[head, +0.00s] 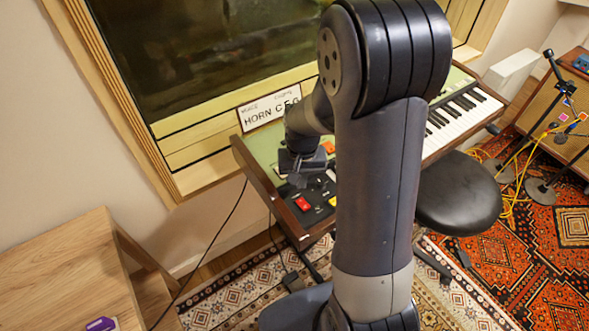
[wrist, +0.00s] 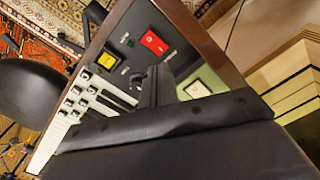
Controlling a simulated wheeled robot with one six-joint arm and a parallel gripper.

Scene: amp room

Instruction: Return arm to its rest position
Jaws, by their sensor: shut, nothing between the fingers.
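My arm rises through the middle of the head view and bends over toward the keyboard instrument (head: 262,160). My gripper (head: 298,180) hangs over the left end of its panel, close to the controls. It is shut with nothing in it. In the wrist view my gripper (wrist: 152,88) shows as dark fingers in front of the panel. A red rocker switch (head: 302,203) and a yellow button (head: 332,201) sit on the panel's front left. The red switch (wrist: 154,42) and yellow button (wrist: 107,61) also show in the wrist view. Whether the fingers touch the panel is unclear.
A sign (head: 270,108) reading "HORN" stands at the instrument's back, below a wood-framed window. A black round stool (head: 458,192) is at right. A wooden table (head: 65,275) is at lower left. Microphone stands and yellow cables lie farther right. Patterned rugs cover the floor.

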